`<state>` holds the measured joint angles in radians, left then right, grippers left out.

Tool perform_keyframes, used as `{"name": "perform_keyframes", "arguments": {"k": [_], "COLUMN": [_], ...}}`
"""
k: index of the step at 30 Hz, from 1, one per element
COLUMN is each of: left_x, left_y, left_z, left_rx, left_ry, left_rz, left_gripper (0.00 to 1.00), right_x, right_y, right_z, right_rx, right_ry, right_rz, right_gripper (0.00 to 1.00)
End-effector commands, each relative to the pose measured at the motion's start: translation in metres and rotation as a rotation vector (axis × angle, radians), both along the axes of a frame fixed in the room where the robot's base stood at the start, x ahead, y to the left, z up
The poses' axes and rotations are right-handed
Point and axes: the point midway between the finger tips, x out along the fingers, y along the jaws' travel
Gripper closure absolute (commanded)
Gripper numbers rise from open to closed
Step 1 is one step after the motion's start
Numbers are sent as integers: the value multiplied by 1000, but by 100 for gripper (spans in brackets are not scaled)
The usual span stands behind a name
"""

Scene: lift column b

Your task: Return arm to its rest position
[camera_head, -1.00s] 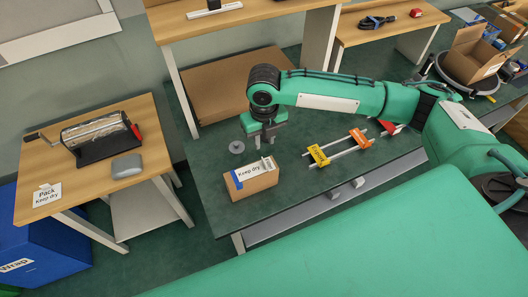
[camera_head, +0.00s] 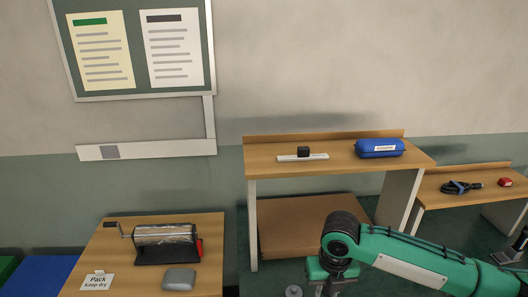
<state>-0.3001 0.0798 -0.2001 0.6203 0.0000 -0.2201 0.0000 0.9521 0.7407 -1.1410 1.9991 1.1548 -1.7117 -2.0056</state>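My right arm (camera_head: 415,259) is green with black joints and comes in from the lower right. My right gripper (camera_head: 331,288) points down at the bottom edge of the head view. Its fingertips are cut off by the frame, so its opening does not show. My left gripper is not in view.
The wooden shelf (camera_head: 290,168) carries a blue case (camera_head: 379,148) and a white bar with a black block (camera_head: 303,153).

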Motion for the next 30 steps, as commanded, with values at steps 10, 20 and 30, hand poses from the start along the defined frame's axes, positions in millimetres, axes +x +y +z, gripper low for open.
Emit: {"name": "perform_keyframes", "arguments": {"k": [10,20,30], "left_x": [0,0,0], "left_y": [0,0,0], "left_z": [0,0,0], "left_rx": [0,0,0], "left_ry": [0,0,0], "left_rz": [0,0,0], "left_gripper": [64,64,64], "right_x": [-45,-82,-121], "right_y": [68,95,69], "right_z": [-38,-57,-79], "right_rx": [205,408,528], "right_ry": [-23,32,125], "right_rz": [-430,-1031,-1778], "right_gripper": [72,72,72]}}
